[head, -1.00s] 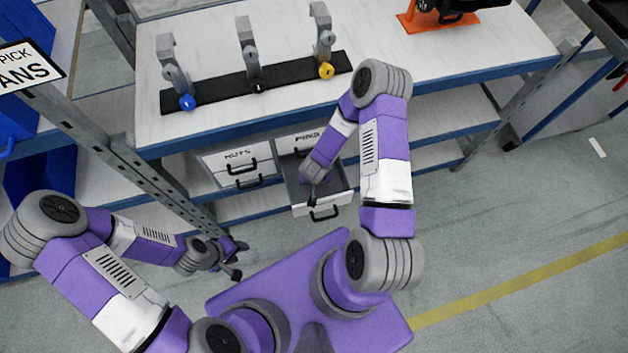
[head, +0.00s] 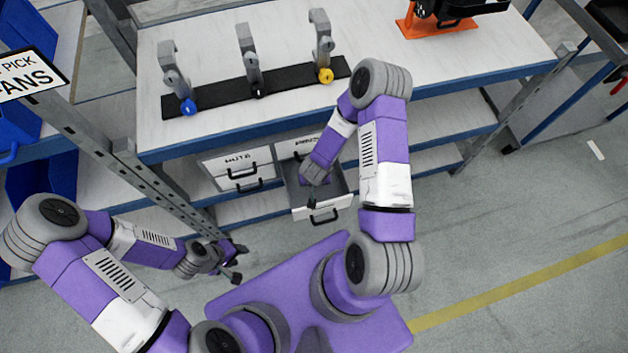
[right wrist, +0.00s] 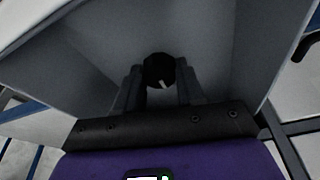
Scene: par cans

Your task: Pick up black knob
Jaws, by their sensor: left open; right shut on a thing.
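A round black knob (right wrist: 157,68) with a pale mark shows in the right wrist view between the two fingers of my right gripper (right wrist: 160,82), which is shut on it. This is inside the open grey drawer (right wrist: 205,50). In the head view my right gripper (head: 312,201) is a small dark shape in the drawer (head: 343,198), and the knob cannot be made out there. My left gripper (head: 238,263) is open and empty, low in front of the workbench at the left.
On the workbench (head: 420,52), a black strip (head: 218,95) bears grey brackets with a blue knob (head: 188,107), a dark knob and a yellow knob (head: 326,75). A steel post (head: 125,150) stands near my left arm.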

